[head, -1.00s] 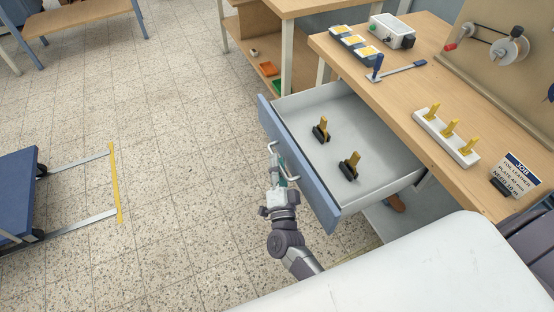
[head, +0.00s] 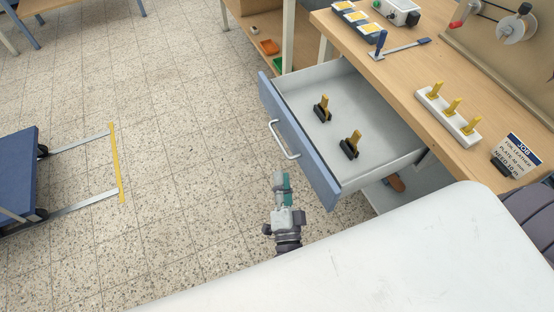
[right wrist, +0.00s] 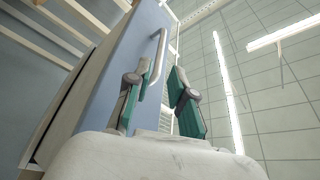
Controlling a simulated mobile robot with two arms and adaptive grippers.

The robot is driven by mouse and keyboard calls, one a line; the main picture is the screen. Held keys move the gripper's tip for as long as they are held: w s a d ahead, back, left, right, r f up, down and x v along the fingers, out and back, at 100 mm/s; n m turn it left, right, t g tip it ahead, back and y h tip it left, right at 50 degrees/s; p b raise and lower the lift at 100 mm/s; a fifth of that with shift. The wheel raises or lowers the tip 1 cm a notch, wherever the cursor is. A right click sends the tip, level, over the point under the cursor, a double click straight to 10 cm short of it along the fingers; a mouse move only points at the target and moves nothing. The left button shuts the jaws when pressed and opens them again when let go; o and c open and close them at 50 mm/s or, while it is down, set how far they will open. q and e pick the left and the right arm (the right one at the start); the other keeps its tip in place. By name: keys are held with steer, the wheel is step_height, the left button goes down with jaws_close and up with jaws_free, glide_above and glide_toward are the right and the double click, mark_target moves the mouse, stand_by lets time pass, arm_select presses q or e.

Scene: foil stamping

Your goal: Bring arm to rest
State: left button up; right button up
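My right gripper (head: 282,182) is in front of the open drawer (head: 330,193), over the floor and apart from the drawer. In the right wrist view its two green-padded fingers (right wrist: 158,75) stand apart with nothing between them. The drawer's blue front and metal handle (head: 284,141) show clear of the gripper; the handle (right wrist: 159,52) also shows beyond the fingers in the right wrist view. My left gripper is not in view.
Two stamps with brass handles (head: 323,108) (head: 351,145) stand in the drawer. The wooden bench (head: 405,80) holds a white rack (head: 447,113) with brass pieces and a job sign (head: 514,158). A blue cart (head: 17,172) stands at the left; the floor between is clear.

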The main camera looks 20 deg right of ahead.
steer(key=s+a+f+n+g+y, duration=0.1)
steer(key=s+f+n+g+y, duration=0.4)
steer(key=f, duration=0.9)
steer(key=s+a+f+n+g+y, duration=0.15)
steer(key=s+f+n+g, duration=0.4)
steer(key=f, duration=0.85)
steer(key=s+d+f+n+g, duration=0.3)
steer(key=s+d+f+g, duration=0.1)
steer(key=s, duration=0.7)
steer(key=s+d+f+n+g+h, duration=0.1)
steer(key=s+d+f+n+g, duration=0.3)
steer(key=s+d+f, duration=0.3)
steer(key=s+f, duration=0.1)
steer(key=s, duration=0.3)
steer(key=shift+s+f, duration=0.15)
steer(key=shift+f, duration=0.05)
